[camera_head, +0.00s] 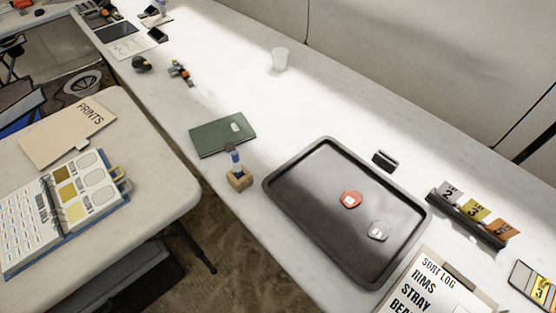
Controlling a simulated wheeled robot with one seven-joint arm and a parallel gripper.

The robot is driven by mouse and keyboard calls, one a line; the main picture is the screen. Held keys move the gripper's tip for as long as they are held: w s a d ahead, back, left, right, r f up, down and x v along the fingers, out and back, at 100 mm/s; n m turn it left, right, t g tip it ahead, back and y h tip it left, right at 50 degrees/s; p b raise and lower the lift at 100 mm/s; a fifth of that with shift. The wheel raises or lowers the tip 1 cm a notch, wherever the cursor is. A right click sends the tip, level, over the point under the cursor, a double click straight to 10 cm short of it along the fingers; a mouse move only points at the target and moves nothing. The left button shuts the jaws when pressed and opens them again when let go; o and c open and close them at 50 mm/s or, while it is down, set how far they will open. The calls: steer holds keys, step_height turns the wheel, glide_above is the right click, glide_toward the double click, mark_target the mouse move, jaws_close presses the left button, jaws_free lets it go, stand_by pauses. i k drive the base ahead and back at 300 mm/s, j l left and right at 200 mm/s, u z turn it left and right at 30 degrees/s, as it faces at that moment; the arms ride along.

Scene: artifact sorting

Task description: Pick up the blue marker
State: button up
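A slim blue and white upright item (236,160), which looks like the blue marker, stands in a small wooden block (239,182). The block is near the front edge of the long white table, left of the dark tray. A dark piece (229,147) shows at the item's top; it is too small to tell what it is. My gripper is not in view.
A green notebook (222,136) lies just behind the block. The dark tray (300,215) holds a red piece (350,200) and a grey piece (379,232). A translucent cup (280,60) stands farther back. A clipboard (437,283) lies at front right. The table's middle is clear.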

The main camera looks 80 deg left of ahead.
mark_target(235, 156)
steer(key=u, duration=2.6)
steer(key=z, duration=1.4)
steer(key=u, duration=1.4)
steer(key=i+j+z, duration=0.2)
steer(key=j, duration=0.15)
steer(key=i+j+z, duration=0.1)
steer(key=j+z, duration=0.15)
steer(key=j, duration=0.1)
